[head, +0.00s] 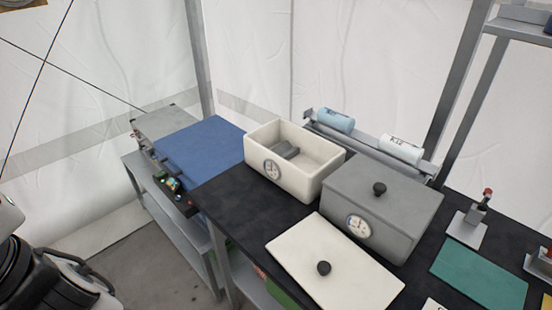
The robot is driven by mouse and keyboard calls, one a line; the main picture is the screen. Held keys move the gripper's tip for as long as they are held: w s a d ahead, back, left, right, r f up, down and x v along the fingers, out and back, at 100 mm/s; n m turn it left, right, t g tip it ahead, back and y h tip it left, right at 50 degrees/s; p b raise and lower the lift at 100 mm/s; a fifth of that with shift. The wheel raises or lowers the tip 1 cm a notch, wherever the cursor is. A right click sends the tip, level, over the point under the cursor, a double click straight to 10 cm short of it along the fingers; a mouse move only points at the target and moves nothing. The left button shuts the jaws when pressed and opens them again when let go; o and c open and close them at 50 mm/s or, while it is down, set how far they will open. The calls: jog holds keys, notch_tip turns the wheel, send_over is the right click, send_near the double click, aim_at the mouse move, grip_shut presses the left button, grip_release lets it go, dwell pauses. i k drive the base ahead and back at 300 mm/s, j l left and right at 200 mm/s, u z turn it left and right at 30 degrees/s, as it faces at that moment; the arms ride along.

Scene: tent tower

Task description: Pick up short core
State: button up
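A small dark grey block-like or cylindrical piece (288,152) lies inside the open cream box (310,177) with a round dial on its front. It may be the short core, but its shape is too small to tell. A light blue roll (336,120) and a white roll (401,150) lie on a metal rack behind the boxes, each with small dark print. Dark parts of my arm's end show at the lower left, cut off by the picture edge and away from the table. I see no fingertips and nothing held there.
A closed grey box (402,210) with a knobbed lid and dial stands right of the cream box. A cream lid (345,270) lies in front. A green mat (480,279) and metal stands (468,225) are at right. A blue-topped bench (200,145) is left. Bare black tabletop (245,205) shows.

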aim_at(412, 154)
jog(key=i+z, duration=0.2)
jog(key=z, duration=0.25)
jog(key=i+j+z, duration=0.2)
jog(key=z, duration=0.25)
